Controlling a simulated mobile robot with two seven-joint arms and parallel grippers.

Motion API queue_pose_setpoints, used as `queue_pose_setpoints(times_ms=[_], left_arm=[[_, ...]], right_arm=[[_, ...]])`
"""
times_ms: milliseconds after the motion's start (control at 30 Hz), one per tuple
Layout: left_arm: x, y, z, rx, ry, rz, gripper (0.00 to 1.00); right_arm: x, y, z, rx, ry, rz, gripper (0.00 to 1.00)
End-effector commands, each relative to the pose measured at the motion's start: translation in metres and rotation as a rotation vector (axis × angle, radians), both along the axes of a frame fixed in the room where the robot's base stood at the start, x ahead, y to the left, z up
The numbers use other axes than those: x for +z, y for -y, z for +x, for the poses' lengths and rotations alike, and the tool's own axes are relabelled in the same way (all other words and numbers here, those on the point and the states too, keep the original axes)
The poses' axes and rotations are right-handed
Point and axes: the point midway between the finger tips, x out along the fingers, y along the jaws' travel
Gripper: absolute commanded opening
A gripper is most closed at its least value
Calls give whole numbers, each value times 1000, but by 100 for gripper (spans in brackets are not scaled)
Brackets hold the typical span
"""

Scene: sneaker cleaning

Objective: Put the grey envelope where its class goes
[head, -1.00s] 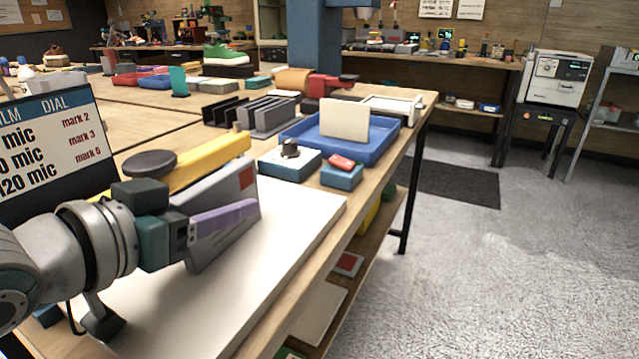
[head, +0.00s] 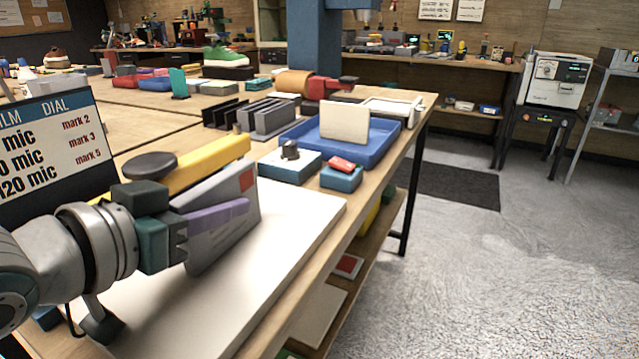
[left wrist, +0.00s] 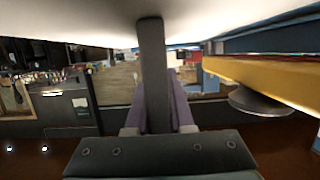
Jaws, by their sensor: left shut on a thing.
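The grey envelope (head: 222,233) is a flat grey piece with a small red square near its upper right corner. In the head view it stands on edge, tilted, above the white board. My left gripper (head: 218,217) is shut on it, with a purple finger across its near face. In the left wrist view the envelope (left wrist: 152,75) shows nearly edge-on as a grey upright strip between the purple fingers. I cannot tell whether its lower edge touches the board. My right gripper is not in view.
A yellow bar (head: 205,165) with a dark round knob lies just behind the envelope. Beyond the white board (head: 290,215) are a blue dial box (head: 290,166), a red-topped blue block (head: 341,177), slotted racks (head: 268,118) and a blue tray (head: 381,146) with a cream card.

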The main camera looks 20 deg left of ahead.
Motion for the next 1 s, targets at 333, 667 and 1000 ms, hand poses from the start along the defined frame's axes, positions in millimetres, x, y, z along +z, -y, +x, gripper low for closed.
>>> queue_pose_setpoints(times_ms=[333,667,1000], left_arm=[[50,0,1,-2,5,2,0],[150,0,1,-2,7,2,0],[198,0,1,0,3,1,0]], right_arm=[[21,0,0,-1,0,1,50],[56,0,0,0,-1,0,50],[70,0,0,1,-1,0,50]])
